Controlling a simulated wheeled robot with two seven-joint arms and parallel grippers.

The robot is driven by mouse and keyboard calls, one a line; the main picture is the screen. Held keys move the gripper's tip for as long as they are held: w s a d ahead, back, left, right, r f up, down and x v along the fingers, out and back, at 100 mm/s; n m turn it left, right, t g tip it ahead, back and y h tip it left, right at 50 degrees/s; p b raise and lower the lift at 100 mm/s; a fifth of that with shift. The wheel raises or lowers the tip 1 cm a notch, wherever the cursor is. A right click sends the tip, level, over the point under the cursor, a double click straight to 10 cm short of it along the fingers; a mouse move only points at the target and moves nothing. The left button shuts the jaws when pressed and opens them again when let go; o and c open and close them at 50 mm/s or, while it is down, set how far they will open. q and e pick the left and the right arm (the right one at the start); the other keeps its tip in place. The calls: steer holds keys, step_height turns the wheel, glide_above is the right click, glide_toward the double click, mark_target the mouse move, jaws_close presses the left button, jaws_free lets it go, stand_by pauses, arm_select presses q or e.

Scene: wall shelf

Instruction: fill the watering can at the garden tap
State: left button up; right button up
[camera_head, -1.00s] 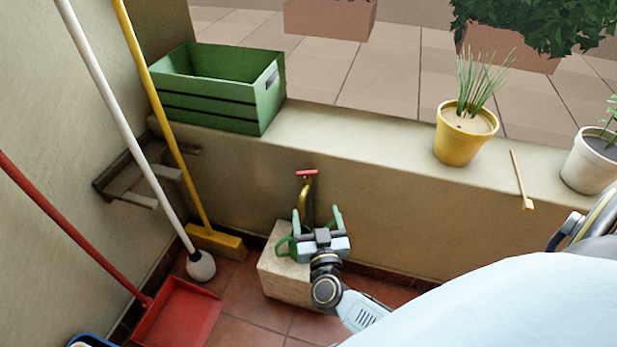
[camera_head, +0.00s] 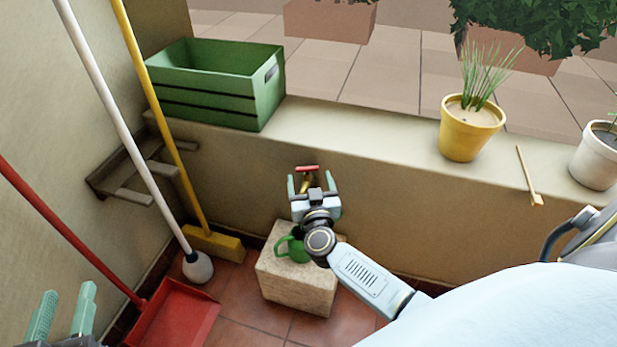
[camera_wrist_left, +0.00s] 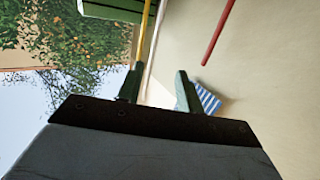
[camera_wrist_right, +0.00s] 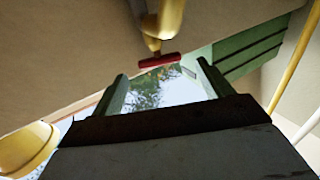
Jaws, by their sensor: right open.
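The green watering can (camera_head: 291,248) stands on a pale stone block (camera_head: 296,283) below the tap; my right arm hides part of it. The brass garden tap (camera_head: 305,186) with its red handle (camera_head: 307,168) sticks out of the low wall. My right gripper (camera_head: 313,182) is open and empty in front of the tap. In the right wrist view the red handle (camera_wrist_right: 158,61) shows ahead, just beyond the gap between the open fingers, apart from them. My left gripper (camera_head: 62,308) is open and empty at the lower left; its spread fingers also show in the left wrist view (camera_wrist_left: 157,88).
A green crate (camera_head: 215,85), a yellow pot (camera_head: 467,132) and a white pot (camera_head: 594,160) stand on the wall top. A white-handled brush (camera_head: 128,140), yellow broom (camera_head: 213,243) and red dustpan (camera_head: 172,318) are at the left, near a small wall shelf (camera_head: 135,175).

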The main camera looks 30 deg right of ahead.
mark_target(307, 170)
steer(key=shift+b+x, duration=0.4)
steer(key=shift+x, duration=0.6)
arm_select(q)
steer(key=shift+s+d+r+t+h, duration=0.15)
steer(key=shift+r+t+h, duration=0.1)
steer(key=shift+r+t, duration=0.5)
steer(key=shift+d+r+t+h, duration=0.2)
steer(key=shift+r+t, duration=0.25)
steer(key=shift+r, duration=0.6)
steer(key=shift+s+d+r+t+h, duration=0.1)
steer(key=shift+r+t+h, duration=0.15)
steer(key=shift+r+t, duration=0.5)
arm_select(e)
steer(key=shift+w+d, duration=0.2)
steer(key=shift+w, duration=0.2)
arm_select(q)
steer(key=shift+r, duration=0.15)
arm_select(e)
steer(key=shift+c, duration=0.5)
